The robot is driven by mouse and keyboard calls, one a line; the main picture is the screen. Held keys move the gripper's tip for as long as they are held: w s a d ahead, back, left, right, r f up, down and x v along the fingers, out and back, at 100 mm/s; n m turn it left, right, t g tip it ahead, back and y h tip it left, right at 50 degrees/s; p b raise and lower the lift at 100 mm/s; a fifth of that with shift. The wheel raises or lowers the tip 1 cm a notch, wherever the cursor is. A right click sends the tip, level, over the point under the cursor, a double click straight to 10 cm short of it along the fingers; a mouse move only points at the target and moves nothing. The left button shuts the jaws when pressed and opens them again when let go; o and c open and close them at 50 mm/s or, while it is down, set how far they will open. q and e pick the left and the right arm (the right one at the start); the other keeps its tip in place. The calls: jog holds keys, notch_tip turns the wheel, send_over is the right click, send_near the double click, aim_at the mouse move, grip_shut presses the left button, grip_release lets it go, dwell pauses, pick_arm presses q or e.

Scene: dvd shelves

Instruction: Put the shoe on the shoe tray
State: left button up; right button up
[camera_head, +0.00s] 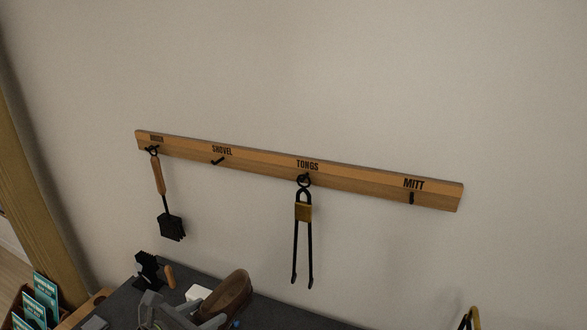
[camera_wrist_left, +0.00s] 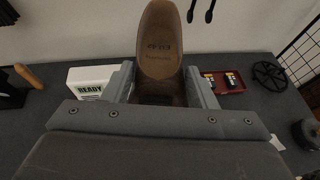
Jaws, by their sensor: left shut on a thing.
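A brown shoe (camera_head: 232,293) is held up at the bottom of the head view. In the left wrist view the shoe (camera_wrist_left: 162,45) stands up between the fingers, its tan sole with small print facing the camera. My left gripper (camera_wrist_left: 162,90) is shut on the shoe. In the head view my left gripper (camera_head: 190,318) shows at the lower edge, partly cut off. I cannot make out a shoe tray for certain in either view. My right gripper is not in view.
A wooden rail (camera_head: 350,181) on the wall bears a hanging brush (camera_head: 170,225) and tongs (camera_head: 303,212). A dark table (camera_head: 285,315) lies below. A white READY box (camera_wrist_left: 90,78), a small red tray (camera_wrist_left: 228,90) with small items and a black round object (camera_wrist_left: 268,75) surround the gripper.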

pick_arm(q)
jog(key=s+a+r+m+g+h, duration=0.1)
jog(key=s+r+m+g+h, duration=0.2)
jog(key=s+r, duration=0.3)
jog(key=shift+s+r+m+g+h, duration=0.45)
jog(key=shift+s+m, duration=0.35)
jog(key=shift+s, duration=1.4)
jog(key=shift+f, duration=0.1)
